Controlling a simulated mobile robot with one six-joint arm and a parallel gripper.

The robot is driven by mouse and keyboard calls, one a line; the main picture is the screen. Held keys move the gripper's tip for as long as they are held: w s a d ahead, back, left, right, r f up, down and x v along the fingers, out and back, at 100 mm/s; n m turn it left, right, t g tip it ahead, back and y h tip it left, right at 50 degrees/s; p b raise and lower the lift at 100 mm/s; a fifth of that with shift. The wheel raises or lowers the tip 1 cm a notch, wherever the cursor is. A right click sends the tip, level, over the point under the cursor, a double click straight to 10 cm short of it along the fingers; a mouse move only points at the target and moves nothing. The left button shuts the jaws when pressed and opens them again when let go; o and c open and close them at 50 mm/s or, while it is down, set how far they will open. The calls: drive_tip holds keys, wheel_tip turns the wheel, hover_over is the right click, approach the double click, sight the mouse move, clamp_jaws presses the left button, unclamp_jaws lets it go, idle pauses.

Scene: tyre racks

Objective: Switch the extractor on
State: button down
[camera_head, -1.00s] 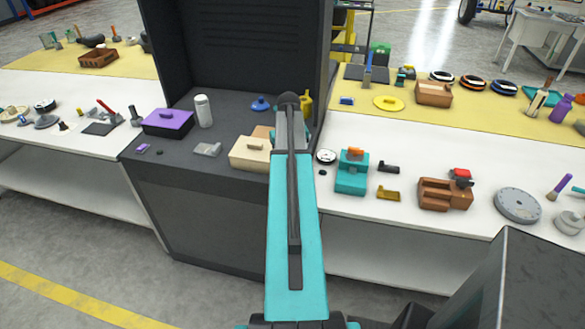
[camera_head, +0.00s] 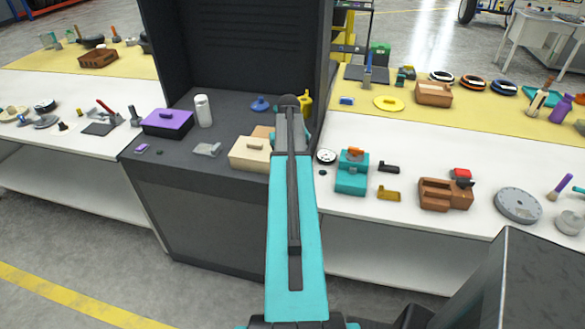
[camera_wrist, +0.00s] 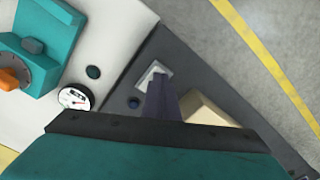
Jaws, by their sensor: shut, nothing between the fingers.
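The extractor appears to be the dark grey booth (camera_head: 235,45) with a hood and a grey worktop in the middle of the head view. In the wrist view a small light grey plate (camera_wrist: 146,74), perhaps its switch, sits on the dark grey surface near the edge of the white bench. My gripper (camera_wrist: 158,80) is shut and empty, with its tip over this plate and hiding part of it. I cannot tell whether it touches. A small blue round piece (camera_wrist: 133,102) lies beside it. In the head view my arm hides the gripper and the plate.
A cream box (camera_head: 249,153) stands left of my arm on the worktop; it is close to my gripper in the wrist view. A white dial gauge (camera_head: 326,157) and a teal device (camera_head: 352,175) stand on the white bench to the right.

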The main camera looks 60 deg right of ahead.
idle(0.4)
wheel_tip(320, 180, up, 7)
drive_tip(key=p, duration=0.4)
idle(0.7)
drive_tip(key=shift+f, duration=0.1)
drive_tip(key=shift+s, duration=0.1)
idle(0.4)
